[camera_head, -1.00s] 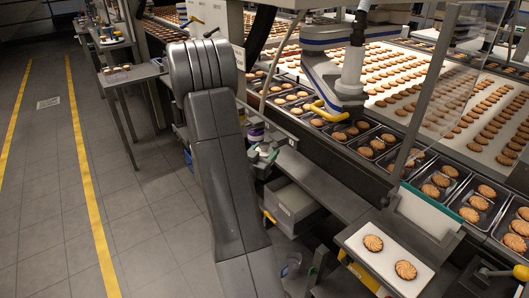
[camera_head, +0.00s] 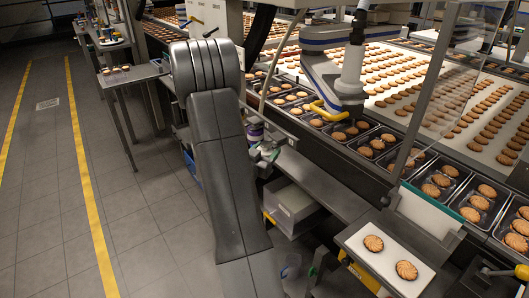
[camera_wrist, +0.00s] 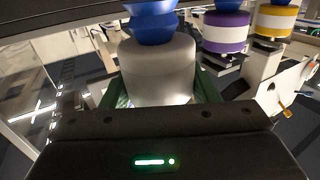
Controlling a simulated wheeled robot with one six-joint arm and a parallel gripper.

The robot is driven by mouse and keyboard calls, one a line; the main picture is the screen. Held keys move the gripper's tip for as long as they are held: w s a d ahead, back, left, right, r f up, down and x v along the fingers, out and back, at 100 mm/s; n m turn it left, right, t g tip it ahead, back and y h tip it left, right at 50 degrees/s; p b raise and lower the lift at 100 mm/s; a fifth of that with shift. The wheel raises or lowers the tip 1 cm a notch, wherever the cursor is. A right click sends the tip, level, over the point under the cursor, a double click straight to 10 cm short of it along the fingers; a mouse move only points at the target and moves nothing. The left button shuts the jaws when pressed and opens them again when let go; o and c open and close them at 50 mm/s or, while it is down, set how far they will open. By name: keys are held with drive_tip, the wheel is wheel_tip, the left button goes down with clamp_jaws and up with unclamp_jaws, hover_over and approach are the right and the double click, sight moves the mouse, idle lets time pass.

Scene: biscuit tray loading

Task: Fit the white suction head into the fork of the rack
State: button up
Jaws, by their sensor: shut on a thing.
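The white suction head (camera_wrist: 157,72) has a plain pale body and blue bellows. In the wrist view it is between the green fingers of my gripper (camera_wrist: 158,92), which is shut on it. Just right of it is the rack (camera_wrist: 290,82), with grey metal parts. A purple-banded suction head (camera_wrist: 226,36) and a yellow-banded one (camera_wrist: 277,20) are at the rack. I cannot tell whether the white head touches a fork; its fork is not clearly visible. In the head view my gripper (camera_head: 266,152) is small and partly hidden by my arm, close to the line's side.
A grey box (camera_head: 292,202) sits on a low shelf below my gripper. A white board (camera_head: 388,262) with two biscuits is at the lower right. Biscuit trays line the conveyor (camera_head: 410,110). The floor (camera_head: 140,215) at left is clear.

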drive_tip(key=shift+w+d+b, duration=0.3)
drive_tip(key=shift+w+d, duration=0.4)
drive_tip(key=shift+d, duration=0.3)
drive_tip(key=shift+w+d+b, duration=0.25)
drive_tip(key=shift+w+d, duration=0.45)
drive_tip(key=shift+d, duration=0.25)
drive_tip(key=o, duration=1.3)
drive_tip(key=shift+c, duration=0.2)
drive_tip(key=shift+s, duration=0.1)
drive_tip(key=b, duration=0.2)
approach(277, 146)
drive_tip(key=shift+a+f, duration=0.75)
drive_tip(key=shift+f, duration=0.3)
drive_tip(key=shift+d, duration=0.1)
